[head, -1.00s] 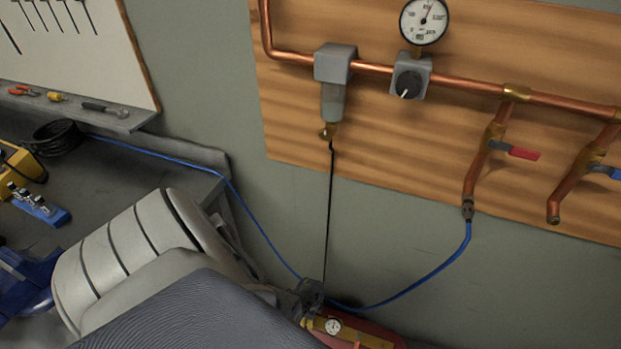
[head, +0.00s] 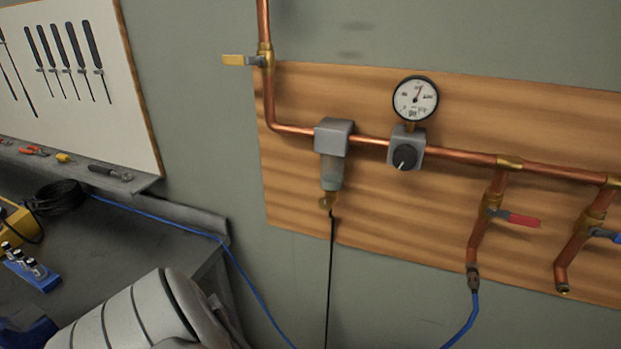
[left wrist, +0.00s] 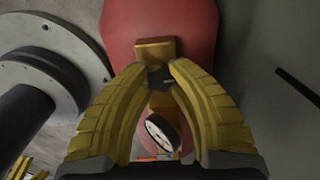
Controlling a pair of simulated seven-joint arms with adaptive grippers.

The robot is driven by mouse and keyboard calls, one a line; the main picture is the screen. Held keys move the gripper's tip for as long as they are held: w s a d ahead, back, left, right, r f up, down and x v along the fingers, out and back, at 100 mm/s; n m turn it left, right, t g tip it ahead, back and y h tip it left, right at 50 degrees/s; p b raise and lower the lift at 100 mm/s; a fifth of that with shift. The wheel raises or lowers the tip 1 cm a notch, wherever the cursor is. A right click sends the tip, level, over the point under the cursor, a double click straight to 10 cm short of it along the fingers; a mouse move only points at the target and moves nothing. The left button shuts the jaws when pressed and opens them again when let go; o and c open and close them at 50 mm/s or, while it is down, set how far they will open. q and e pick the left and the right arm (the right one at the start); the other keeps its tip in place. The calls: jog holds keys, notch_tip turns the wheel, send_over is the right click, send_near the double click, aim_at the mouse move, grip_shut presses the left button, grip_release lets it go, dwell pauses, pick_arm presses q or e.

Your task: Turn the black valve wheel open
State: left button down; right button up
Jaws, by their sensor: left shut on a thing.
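In the left wrist view, the yellow-padded fingers of my left gripper (left wrist: 160,72) are shut on a small dark part, the black valve wheel (left wrist: 159,79), between their tips. Most of the wheel is hidden by the fingers. The wheel is in front of a brass fitting (left wrist: 154,48) on a red rounded body (left wrist: 190,22). A small white-faced gauge (left wrist: 161,134) shows between the fingers. In the head view, neither the wheel nor my left gripper is in frame. My right gripper is not in view.
A wooden wall board (head: 400,225) carries copper pipe, a gauge (head: 415,98), a grey regulator with a black knob (head: 404,157) and a red-handled valve (head: 523,221). A blue hose (head: 250,282) hangs from the workbench (head: 130,255) at left.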

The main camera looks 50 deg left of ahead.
pick_arm(q)
jog(key=n, duration=0.3)
jog(key=shift+n, duration=0.4)
jog(key=n, duration=0.3)
jog(key=shift+n, duration=0.3)
jog(key=n, duration=0.3)
jog(key=shift+n, duration=0.3)
jog(key=n, duration=0.3)
jog(key=shift+n, duration=0.3)
jog(key=n, duration=0.3)
jog(key=shift+n, duration=0.3)
jog(key=n, duration=0.3)
jog(key=shift+n, duration=0.4)
jog(key=n, duration=0.6)
